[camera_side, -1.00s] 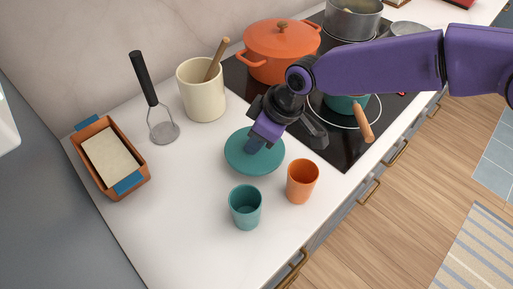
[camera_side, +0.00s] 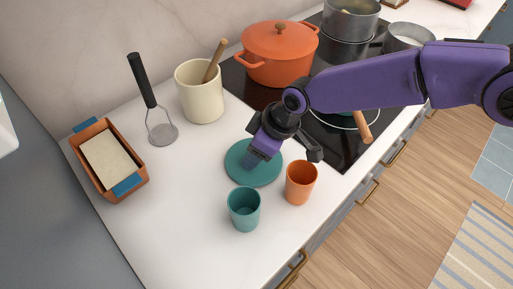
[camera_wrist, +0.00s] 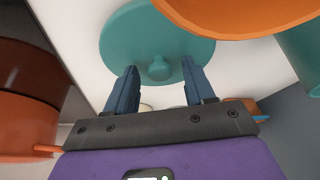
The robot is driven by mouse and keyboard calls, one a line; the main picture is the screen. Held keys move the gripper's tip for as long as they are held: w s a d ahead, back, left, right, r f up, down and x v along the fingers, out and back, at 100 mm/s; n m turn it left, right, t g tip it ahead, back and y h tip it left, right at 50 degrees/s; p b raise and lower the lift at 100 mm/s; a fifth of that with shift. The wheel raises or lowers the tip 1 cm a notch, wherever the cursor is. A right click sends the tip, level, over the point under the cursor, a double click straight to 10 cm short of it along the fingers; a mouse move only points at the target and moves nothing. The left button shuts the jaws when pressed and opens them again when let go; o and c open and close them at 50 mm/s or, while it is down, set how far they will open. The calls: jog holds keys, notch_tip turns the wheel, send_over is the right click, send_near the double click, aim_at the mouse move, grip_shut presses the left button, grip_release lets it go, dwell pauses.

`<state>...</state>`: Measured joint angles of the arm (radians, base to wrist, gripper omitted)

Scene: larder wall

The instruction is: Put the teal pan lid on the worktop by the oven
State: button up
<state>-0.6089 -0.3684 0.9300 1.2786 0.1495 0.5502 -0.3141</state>
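The teal pan lid (camera_side: 250,180) lies flat on the white worktop, left of the black hob, behind the teal and orange cups. In the wrist view the lid (camera_wrist: 122,38) shows with its round knob (camera_wrist: 158,69) between my fingers. My gripper (camera_side: 262,158) is low over the lid. In the wrist view my gripper (camera_wrist: 159,68) is open, with a gap on each side of the knob. Part of the lid is hidden by my gripper in the side view.
The orange cup (camera_side: 300,186) and teal cup (camera_side: 243,212) stand close in front of the lid. The cream crock (camera_side: 199,95), masher (camera_side: 162,134) and loaf dish (camera_side: 105,160) are behind and left. An orange pot (camera_side: 280,58) stands on the hob (camera_side: 338,148).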

jog(key=shift+r, duration=0.15)
jog(key=v, duration=1.2)
jog(key=s+d+h, duration=0.1)
jog(key=s+d, duration=0.6)
jog(key=d, duration=0.8)
jog(key=s+d+g+h, duration=0.1)
jog(key=s+d, duration=0.7)
jog(key=d, duration=0.7)
jog(key=s+d+m+h, duration=0.1)
jog(key=s+d, duration=0.6)
jog(key=d, duration=0.8)
jog(key=shift+s+r+g+h, duration=0.3)
jog(key=shift+s+h, duration=0.05)
jog(key=shift+h, duration=0.05)
